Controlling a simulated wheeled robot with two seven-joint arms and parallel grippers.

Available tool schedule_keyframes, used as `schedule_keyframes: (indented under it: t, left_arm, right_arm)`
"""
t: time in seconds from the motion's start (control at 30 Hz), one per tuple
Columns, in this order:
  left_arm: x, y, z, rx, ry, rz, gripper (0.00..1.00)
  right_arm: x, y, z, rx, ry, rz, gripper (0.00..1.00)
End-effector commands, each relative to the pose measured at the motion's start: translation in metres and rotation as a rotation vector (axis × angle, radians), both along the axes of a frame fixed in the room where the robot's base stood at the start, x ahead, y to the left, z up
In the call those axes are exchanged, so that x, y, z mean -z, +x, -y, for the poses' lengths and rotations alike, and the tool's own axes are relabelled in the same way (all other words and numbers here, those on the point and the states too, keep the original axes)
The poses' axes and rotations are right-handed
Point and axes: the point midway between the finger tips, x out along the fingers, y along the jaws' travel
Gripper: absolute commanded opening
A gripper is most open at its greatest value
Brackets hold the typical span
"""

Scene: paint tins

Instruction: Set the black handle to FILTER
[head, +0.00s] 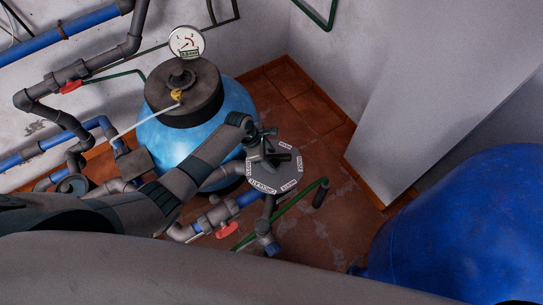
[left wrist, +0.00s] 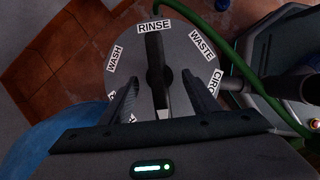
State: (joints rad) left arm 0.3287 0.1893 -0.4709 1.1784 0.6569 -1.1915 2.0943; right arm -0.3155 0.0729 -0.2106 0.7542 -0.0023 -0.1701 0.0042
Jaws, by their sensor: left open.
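The black handle (left wrist: 155,62) sits on a round grey dial plate (left wrist: 128,52). In the left wrist view its far end lies by the RINSE label. WASH is to the left of RINSE; WASTE and a cut-off label starting CIRC are to the right. Another label is mostly hidden by the left finger, and I cannot read FILTER anywhere. In the head view the plate (head: 276,184) shows with its labels too small to read surely. My left gripper (left wrist: 159,80) is open, one finger on each side of the handle; contact is not clear. My right gripper is not in view.
A light-blue tank (head: 235,110) with a dark top and pressure gauge (head: 186,41) stands behind the dial. Grey and blue pipes with red valve levers (head: 227,230) run at left and below. A green hose (head: 300,198) passes nearby. A large blue tank (head: 460,225) fills the right.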

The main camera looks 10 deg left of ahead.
Motion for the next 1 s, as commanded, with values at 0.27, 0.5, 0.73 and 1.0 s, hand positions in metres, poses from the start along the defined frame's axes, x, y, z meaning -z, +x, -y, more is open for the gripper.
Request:
schedule_keyframes:
  t: [0.27,0.5,0.73,1.0]
  left_arm:
    - [0.0,0.0,0.0001,0.0,0.0,0.0,0.13]
    - [0.0001,0.0,0.0,0.0,0.0,0.0,0.13]
    - [0.0014,-0.0002,0.0,-0.001,0.0,0.0,0.13]
    - [0.0058,-0.0003,0.0005,-0.001,-0.001,0.0,0.13]
  right_arm:
    - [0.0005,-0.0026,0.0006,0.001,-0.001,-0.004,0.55]
    - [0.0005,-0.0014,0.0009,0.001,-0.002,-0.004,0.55]
    - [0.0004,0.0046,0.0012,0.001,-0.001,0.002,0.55]
    - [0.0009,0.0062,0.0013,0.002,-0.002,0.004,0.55]
